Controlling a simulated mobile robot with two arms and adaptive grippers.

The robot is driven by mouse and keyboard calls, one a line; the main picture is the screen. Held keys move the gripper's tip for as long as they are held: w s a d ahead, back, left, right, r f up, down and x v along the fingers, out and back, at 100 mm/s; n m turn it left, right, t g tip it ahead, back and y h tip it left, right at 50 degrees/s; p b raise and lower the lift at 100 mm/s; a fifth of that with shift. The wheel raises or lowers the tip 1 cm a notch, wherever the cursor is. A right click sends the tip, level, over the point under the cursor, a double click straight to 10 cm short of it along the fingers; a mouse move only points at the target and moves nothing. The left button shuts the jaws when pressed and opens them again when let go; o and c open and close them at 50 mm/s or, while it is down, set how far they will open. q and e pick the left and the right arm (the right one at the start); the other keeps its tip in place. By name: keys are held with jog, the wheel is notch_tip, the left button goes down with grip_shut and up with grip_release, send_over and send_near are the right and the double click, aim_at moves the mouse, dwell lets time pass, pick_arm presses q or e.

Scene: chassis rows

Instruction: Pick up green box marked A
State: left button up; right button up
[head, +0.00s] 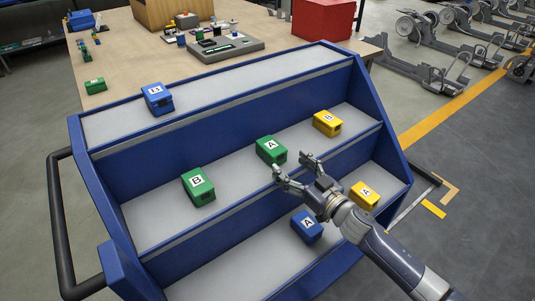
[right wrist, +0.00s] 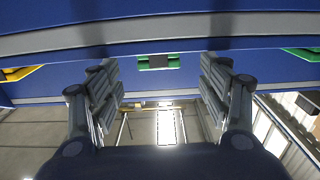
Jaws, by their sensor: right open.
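The green box marked A (head: 270,150) sits on the middle shelf of the blue stepped rack, between the green box marked B (head: 198,186) and the yellow box marked B (head: 327,122). My right gripper (head: 291,166) is open and empty, just in front of green box A, with its fingers pointing toward it. In the right wrist view, green box A (right wrist: 158,61) shows between the two spread fingers, partly hidden by the shelf edge. I see no contact. My left gripper is not in view.
A blue box marked A (head: 307,226) and a yellow box marked A (head: 364,195) sit on the lower shelf, close to my right arm. A blue box (head: 157,98) sits on the top shelf. A wooden table (head: 118,57) stands behind the rack.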

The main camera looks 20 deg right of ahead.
aim_at(262, 138)
jog(key=x, duration=1)
jog(key=shift+w+r, duration=0.1)
jog(key=shift+w, duration=0.05)
jog(key=shift+d+r, duration=0.1)
jog(key=c, duration=1.4)
